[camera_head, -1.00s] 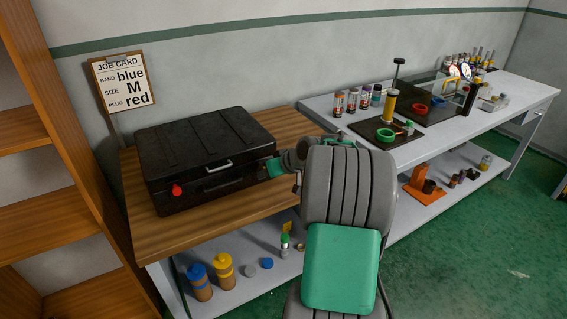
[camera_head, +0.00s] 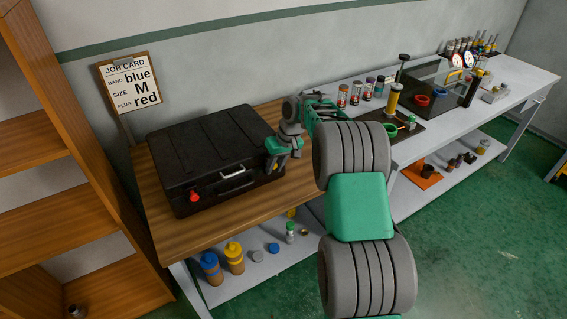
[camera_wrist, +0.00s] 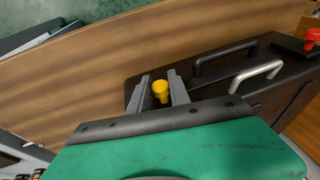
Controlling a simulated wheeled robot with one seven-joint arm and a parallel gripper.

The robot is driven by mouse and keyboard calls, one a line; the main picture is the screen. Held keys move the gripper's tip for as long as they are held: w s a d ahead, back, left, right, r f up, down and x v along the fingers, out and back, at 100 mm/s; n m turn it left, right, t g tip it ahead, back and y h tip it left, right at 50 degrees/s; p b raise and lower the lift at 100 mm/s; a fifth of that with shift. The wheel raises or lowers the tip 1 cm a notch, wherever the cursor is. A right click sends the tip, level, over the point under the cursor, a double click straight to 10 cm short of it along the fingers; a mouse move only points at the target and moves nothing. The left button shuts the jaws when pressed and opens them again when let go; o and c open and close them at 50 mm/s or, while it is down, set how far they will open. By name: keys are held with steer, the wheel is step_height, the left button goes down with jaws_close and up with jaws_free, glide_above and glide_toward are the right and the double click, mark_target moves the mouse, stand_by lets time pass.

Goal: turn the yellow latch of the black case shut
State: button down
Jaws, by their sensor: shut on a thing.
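The black case (camera_head: 215,150) lies closed on the wooden bench top at the left in the head view. Its yellow latch (camera_wrist: 160,88) shows in the wrist view between the two fingers of my gripper (camera_wrist: 160,92), near one end of the case front. My gripper (camera_head: 278,158) is at the right end of the case front in the head view, where it mostly hides the latch. The fingers are shut on the latch. The case also shows in the wrist view (camera_wrist: 225,85), with a silver handle (camera_wrist: 256,75) and a black handle (camera_wrist: 224,58).
A red latch (camera_head: 194,196) is at the case's left front. The wooden bench top (camera_head: 185,238) is bare in front of the case. A job card (camera_head: 131,82) stands behind. Bottles (camera_head: 234,258) are on the lower shelf. A grey bench (camera_head: 430,150) with several items is at right.

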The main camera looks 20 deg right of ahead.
steer(key=c, duration=1.2)
jaws_free()
steer(key=b+v, duration=0.1)
steer(key=v, duration=0.6)
steer(key=shift+r, duration=0.35)
